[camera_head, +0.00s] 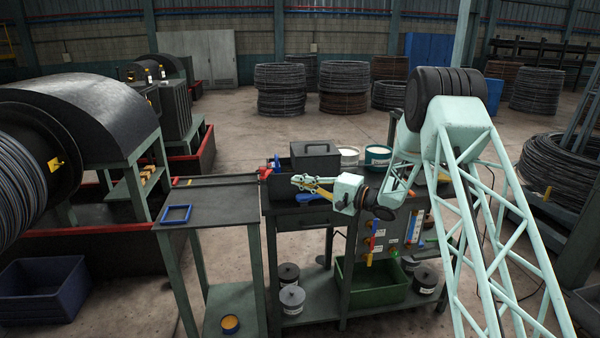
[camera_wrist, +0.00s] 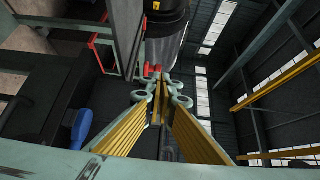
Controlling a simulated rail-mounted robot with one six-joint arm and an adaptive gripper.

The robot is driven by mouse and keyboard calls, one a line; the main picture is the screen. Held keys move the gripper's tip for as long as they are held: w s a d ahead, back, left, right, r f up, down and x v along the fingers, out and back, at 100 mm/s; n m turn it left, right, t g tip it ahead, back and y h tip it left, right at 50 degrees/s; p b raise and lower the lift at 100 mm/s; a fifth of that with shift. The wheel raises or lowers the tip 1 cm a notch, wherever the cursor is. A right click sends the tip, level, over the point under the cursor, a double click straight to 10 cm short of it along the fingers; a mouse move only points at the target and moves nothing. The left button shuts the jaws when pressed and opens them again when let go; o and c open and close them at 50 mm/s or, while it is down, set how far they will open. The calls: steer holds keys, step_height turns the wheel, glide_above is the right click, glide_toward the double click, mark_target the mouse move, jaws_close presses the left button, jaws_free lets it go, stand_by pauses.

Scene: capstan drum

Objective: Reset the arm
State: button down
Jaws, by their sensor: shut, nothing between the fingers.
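My gripper (camera_head: 312,186) is in the middle of the head view, at the end of my pale green arm, pointing left. It hangs above the dark workbench (camera_head: 285,208), in front of a black toolbox (camera_head: 316,160). In the wrist view my gripper (camera_wrist: 160,85) has its yellow-padded fingers brought together at the tips. It is shut with nothing visible between the fingers.
A side table (camera_head: 215,196) with a blue frame (camera_head: 176,214) stands to the left. White and teal tins (camera_head: 377,157) stand behind my wrist. A control panel (camera_head: 385,238) is below it. A large black drum (camera_head: 40,150) is at far left. Open floor lies behind.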

steer(key=d+r+n+t+h, duration=0.15)
steer(key=d+r+h, duration=0.3)
steer(key=r, duration=0.45)
steer(key=d+r+m+t+h, duration=0.1)
steer(key=d+r+t+h, duration=0.25)
steer(key=d+r, duration=0.35)
steer(key=s+d+r+g+h, duration=0.1)
steer(key=s+d+r+h, duration=0.2)
steer(key=s+d+r, duration=0.35)
steer(key=s+d+r+g+h, duration=0.1)
steer(key=s+d+r+h, duration=0.25)
steer(key=s, duration=0.55)
steer(key=s+d+n+g+h, duration=0.1)
steer(key=s+d+g, duration=0.15)
steer(key=s, duration=1.15)
steer(key=s+d+n+g+h, duration=0.1)
steer(key=s+d+h, duration=0.15)
steer(key=s, duration=1.15)
steer(key=s+a+f+n+g, duration=0.1)
steer(key=s+f, duration=0.1)
steer(key=s, duration=0.8)
steer(key=s+a+f+n+g+y, duration=0.1)
steer(key=s+f+g, duration=0.1)
steer(key=s, duration=0.9)
steer(key=s+a+f+n+g+y, duration=0.1)
steer(key=s+f, duration=0.2)
steer(key=s, duration=0.7)
steer(key=shift+s+a+f, duration=0.2)
steer(key=shift+s+a, duration=0.15)
steer(key=shift+a, duration=0.05)
